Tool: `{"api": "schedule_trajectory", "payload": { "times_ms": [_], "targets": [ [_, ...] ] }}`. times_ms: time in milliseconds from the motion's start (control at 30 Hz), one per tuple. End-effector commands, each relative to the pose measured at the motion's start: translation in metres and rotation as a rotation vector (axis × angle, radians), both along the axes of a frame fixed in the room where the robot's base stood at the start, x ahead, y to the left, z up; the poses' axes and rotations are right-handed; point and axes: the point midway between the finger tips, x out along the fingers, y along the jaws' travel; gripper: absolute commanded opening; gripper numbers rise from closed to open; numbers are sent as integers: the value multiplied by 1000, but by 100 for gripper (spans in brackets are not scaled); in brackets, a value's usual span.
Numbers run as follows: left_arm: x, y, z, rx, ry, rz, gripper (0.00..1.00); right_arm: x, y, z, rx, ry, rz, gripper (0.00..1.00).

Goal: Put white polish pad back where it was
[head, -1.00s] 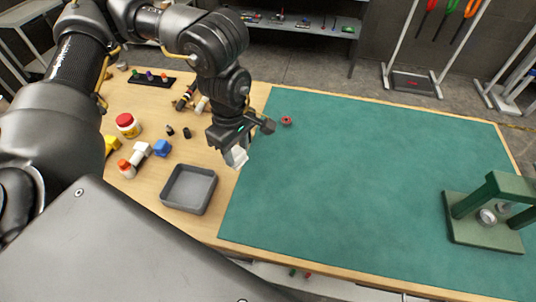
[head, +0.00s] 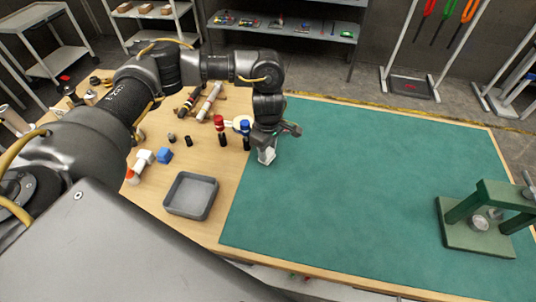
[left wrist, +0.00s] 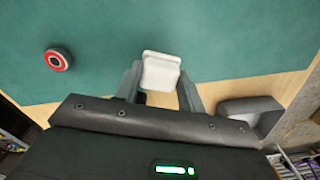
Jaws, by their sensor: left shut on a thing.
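The white polish pad (head: 267,156) is a small pale block held between the fingers of my left gripper (head: 265,148). In the left wrist view the pad (left wrist: 160,71) sticks out beyond the two grey fingers, which are shut on it. In the head view the pad shows over the left edge area of the green mat (head: 360,180); I cannot tell its height above it. My right gripper is not in view.
A grey open tray (head: 191,195) stands on the wooden table left of the mat. A red-ringed round thing (left wrist: 58,60) lies on the mat. A green press stand (head: 480,225) is at right. The middle of the mat is clear.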

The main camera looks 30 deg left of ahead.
Motion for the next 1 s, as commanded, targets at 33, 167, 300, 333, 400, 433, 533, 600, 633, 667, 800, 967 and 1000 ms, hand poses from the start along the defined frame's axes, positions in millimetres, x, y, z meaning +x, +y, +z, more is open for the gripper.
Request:
{"api": "schedule_trajectory", "payload": {
  "times_ms": [33,167,300,333,400,433,533,600,633,667,800,967,1000],
  "targets": [
    [2,-1,-5,0,3,2,18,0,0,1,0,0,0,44],
    [1,0,-20,0,6,3,18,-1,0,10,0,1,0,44],
    [1,0,-31,0,3,3,18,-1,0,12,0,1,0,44],
    [2,0,-32,0,2,2,18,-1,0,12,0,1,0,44],
    [2,0,-33,1,1,1,18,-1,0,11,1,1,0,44],
    [2,0,-33,1,0,1,18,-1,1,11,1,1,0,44],
    [2,0,-33,1,0,1,18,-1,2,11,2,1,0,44],
    [2,0,-34,1,1,1,18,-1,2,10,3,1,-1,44],
    [2,0,-35,1,1,1,18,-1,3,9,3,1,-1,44],
    [2,0,-36,1,1,1,18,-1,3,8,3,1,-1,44],
    [2,0,-36,1,1,1,47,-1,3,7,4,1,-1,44],
    [2,0,-36,1,1,1,61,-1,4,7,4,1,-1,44],
    [2,0,-36,1,1,1,61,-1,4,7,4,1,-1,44]
  ]
}}
